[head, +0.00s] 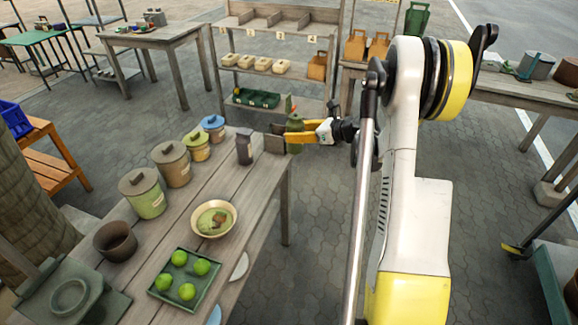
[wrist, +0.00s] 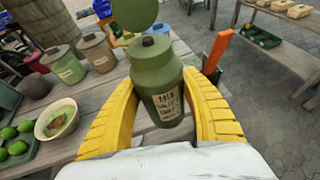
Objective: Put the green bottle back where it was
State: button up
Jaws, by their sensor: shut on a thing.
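The green bottle (head: 294,143) is at the far right end of the wooden table (head: 255,190) in the head view. In the wrist view, the green bottle (wrist: 158,85) has a dark cap and a cream handwritten label. My gripper (head: 308,133) is shut around its body, with one yellow finger on each side. The bottle looks roughly upright, slightly tilted in the wrist view. I cannot tell whether its base touches the tabletop. A green rounded shape (wrist: 134,12) shows just behind it in the wrist view.
A dark bottle (head: 244,147) stands close by, left of the bottle. Lidded canisters (head: 171,165) line the table's left side. A bowl (head: 214,219) and a green tray (head: 158,292) of green fruit stand nearer. A shelf (head: 270,97) stands behind; open paving lies right.

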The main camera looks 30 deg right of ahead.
jog(key=shift+d+f, duration=0.3)
jog(key=shift+d, duration=0.35)
jog(key=shift+w+d+f, duration=0.15)
jog(key=shift+f, duration=0.1)
jog(key=w+a+f+b, duration=0.2)
jog(key=f, duration=0.1)
jog(key=w+a+f+b, duration=0.2)
jog(key=w+f, duration=0.1)
jog(key=f, duration=0.1)
jog(key=w+a+f+b, duration=0.3)
jog(key=shift+w+a+f, duration=0.1)
jog(key=shift+w+f, duration=0.15)
jog(key=shift+f, duration=0.15)
jog(key=shift+r, duration=0.1)
jog(key=o, duration=1.2)
